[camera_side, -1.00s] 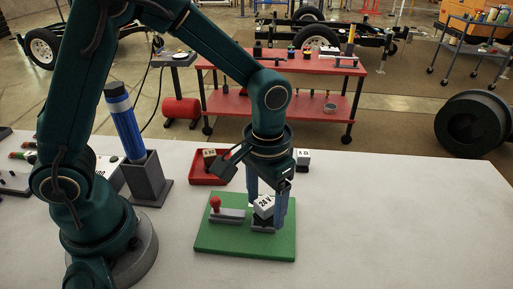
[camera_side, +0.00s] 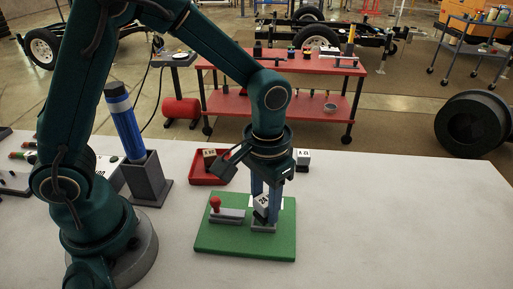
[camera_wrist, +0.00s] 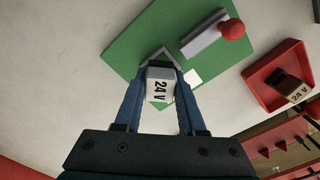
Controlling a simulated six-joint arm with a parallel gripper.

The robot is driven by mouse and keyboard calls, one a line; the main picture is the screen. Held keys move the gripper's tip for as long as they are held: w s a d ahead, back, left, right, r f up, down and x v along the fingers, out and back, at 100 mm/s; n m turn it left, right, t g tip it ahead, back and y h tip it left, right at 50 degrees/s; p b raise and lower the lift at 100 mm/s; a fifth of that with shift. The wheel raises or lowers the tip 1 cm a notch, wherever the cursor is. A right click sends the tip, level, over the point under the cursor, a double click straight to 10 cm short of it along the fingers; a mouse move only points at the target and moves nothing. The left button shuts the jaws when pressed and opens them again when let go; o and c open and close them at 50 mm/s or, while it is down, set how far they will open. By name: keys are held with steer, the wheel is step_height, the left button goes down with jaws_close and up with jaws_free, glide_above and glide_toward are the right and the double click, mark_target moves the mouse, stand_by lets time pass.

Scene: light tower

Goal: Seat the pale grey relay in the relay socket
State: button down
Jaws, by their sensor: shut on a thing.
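The pale grey relay (camera_side: 261,202), with a black base and a "24 V" label, is held between the blue fingers of my gripper (camera_side: 265,212). In the side view it leans, its black base right at the grey relay socket (camera_side: 264,227) on the green board (camera_side: 230,243). The wrist view shows the relay (camera_wrist: 159,88) between the fingertips of my gripper (camera_wrist: 160,76), with the socket's grey rim (camera_wrist: 157,54) just beyond its base. The base hides the socket's inside, so I cannot tell whether any part of it is in.
A grey block with a red knob (camera_side: 215,203) stands on the board left of the socket. A red tray (camera_side: 213,180) with a brown relay is behind the board. Another pale block (camera_side: 303,157) stands behind my gripper. A dark holder (camera_side: 149,182) is at left. The table at right is clear.

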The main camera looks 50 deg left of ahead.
steer(key=r, duration=0.4)
steer(key=shift+a, duration=0.2)
steer(key=s+a+r, duration=0.1)
steer(key=a+r, duration=0.5)
steer(key=a, duration=0.4)
steer(key=m, duration=0.9)
glide_above(264, 197)
step_height(264, 197, down, 4)
steer(key=shift+w+a+r, duration=0.1)
steer(key=shift+r, duration=0.1)
steer(key=shift+d, duration=0.3)
steer(key=shift+f, duration=0.15)
steer(key=shift+f, duration=2.8)
steer(key=shift+f, duration=0.95)
